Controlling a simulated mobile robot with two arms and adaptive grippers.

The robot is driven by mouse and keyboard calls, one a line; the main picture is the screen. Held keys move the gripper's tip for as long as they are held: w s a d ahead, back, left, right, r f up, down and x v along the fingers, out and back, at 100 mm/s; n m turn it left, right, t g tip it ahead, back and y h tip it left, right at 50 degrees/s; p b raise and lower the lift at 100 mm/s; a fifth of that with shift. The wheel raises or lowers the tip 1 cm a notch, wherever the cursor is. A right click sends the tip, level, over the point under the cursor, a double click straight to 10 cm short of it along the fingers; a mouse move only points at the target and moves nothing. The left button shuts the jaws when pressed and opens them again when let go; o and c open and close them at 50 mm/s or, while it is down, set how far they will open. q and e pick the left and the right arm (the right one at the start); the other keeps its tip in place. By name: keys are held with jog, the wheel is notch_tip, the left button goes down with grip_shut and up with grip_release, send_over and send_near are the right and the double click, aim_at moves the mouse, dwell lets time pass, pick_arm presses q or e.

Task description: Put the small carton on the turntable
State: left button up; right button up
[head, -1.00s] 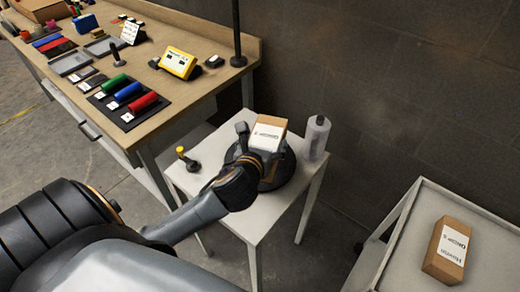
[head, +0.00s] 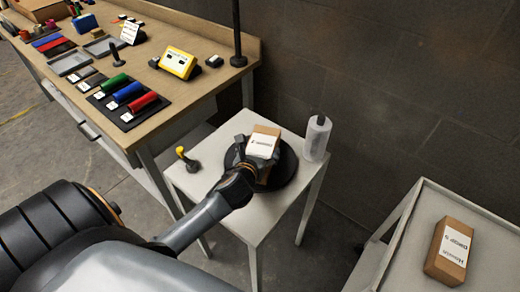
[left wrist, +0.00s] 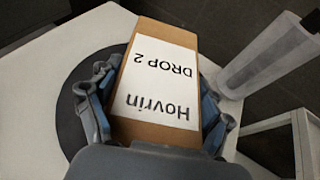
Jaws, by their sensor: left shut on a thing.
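The small carton (head: 264,141) is brown with a white label; in the left wrist view the carton (left wrist: 155,75) reads "Hovrin DROP 2". My left gripper (head: 255,152) is shut on it, with one finger on each side in the left wrist view. The turntable (head: 284,175) is a black round disc on a small white table, and the carton is over it. The gripper and carton hide part of the disc. I cannot tell whether the carton's underside touches it. My right gripper is not in view.
A translucent bottle (head: 317,138) stands close right of the turntable. A yellow-topped black tool (head: 187,159) is at the white table's left. Another labelled carton (head: 450,250) lies on a grey cart (head: 404,235). A wooden workbench (head: 205,88) holds several items.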

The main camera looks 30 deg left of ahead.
pick_arm(q)
jog(key=o, duration=1.5)
jog(key=v, duration=1.2)
jog(key=shift+s, duration=0.1)
